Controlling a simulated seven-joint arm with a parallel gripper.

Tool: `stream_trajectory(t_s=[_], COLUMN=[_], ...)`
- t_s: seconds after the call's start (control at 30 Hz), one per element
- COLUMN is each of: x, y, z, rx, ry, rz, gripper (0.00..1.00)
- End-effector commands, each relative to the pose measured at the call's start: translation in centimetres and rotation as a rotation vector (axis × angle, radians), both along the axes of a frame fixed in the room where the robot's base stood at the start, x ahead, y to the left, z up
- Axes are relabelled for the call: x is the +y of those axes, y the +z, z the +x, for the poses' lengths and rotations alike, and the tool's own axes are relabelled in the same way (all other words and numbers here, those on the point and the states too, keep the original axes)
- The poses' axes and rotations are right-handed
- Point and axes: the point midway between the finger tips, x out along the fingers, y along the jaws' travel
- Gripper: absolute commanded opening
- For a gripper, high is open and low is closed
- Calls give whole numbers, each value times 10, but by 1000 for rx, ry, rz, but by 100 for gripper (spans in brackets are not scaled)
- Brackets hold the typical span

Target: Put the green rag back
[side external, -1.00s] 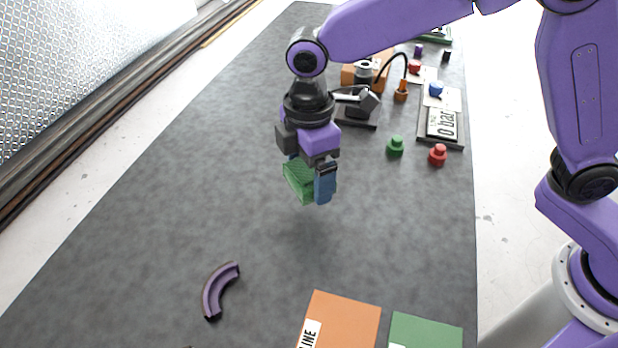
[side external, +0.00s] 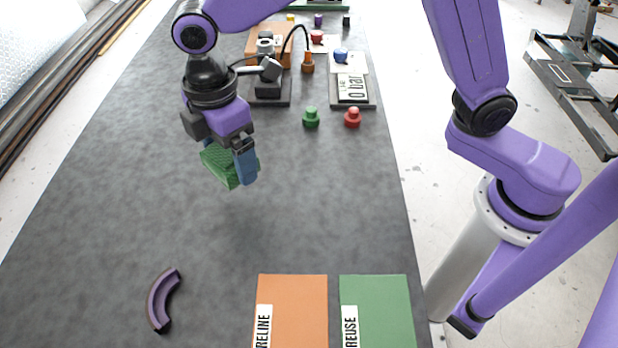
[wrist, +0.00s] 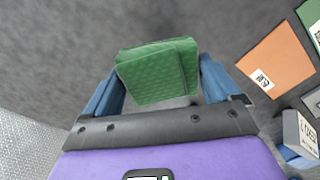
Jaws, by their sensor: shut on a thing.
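My gripper (side external: 236,172) is shut on the green rag (side external: 219,164), a folded, textured green block. It holds the rag above the dark table, left of the middle in the side view. In the wrist view the rag (wrist: 157,72) sits between the two blue fingers of my gripper (wrist: 160,88). A green mat (side external: 378,305) labelled "REUSE" lies at the front right of the table. An orange mat (side external: 295,300) with a label ending in "RELINE" lies beside it on the left. The orange mat also shows at the right of the wrist view (wrist: 282,60).
A curved purple piece (side external: 160,300) lies at the front left. A green knob (side external: 311,117) and a red knob (side external: 352,117) stand right of my gripper. A fixture with a cable (side external: 270,80) and a gauge plate (side external: 352,92) stand behind. The table between gripper and mats is clear.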

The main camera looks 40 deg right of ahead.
Motion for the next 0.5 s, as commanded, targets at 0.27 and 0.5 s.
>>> stream_trajectory(t_s=[0.27,0.5], x=[-21,-58], y=[35,61], z=[-51,-106], rx=[-3,-2], ry=[65,141], rz=[5,5], gripper=[65,65])
